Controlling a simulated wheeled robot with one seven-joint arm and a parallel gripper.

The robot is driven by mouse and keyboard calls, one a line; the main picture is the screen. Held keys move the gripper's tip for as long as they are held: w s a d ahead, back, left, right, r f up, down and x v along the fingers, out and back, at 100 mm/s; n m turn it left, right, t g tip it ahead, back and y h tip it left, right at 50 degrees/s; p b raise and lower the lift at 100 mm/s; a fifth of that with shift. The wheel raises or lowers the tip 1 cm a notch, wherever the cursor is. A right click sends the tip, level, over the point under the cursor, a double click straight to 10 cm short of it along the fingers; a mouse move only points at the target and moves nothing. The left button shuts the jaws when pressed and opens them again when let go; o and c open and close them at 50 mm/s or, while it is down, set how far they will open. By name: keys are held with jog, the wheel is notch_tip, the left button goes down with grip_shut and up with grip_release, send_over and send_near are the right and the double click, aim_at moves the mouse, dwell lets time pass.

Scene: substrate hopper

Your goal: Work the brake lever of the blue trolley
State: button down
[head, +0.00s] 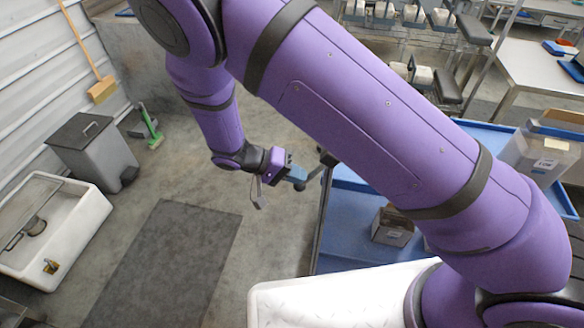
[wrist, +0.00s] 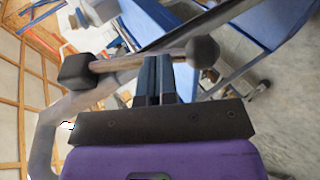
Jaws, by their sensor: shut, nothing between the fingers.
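The blue trolley (head: 345,181) stands right of centre in the head view, partly hidden behind my arm. In the wrist view, a lever (wrist: 122,64) runs as a thin rod from a black block (wrist: 76,71) to a round black knob (wrist: 203,52). I take this to be the brake lever. In the head view a small dark end (head: 327,157) shows at the trolley's left edge, probably the knob. My gripper (head: 301,182) is beside that edge, with fingers shut and empty. In the wrist view the fingertips (wrist: 160,60) overlap the rod near the knob; I cannot tell whether they touch it.
A carton (head: 392,227) sits on the trolley, and a clear bin (head: 538,155) stands at the right. A white tray (head: 330,298) is in front. A grey pedal bin (head: 92,152) and white sink (head: 45,232) stand left. The dark floor mat (head: 168,265) is clear.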

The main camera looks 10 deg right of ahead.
jog(key=shift+s+d+f+g+h, duration=0.3)
jog(key=shift+d+f+h, duration=0.45)
jog(key=shift+h, duration=0.35)
jog(key=shift+d, duration=0.1)
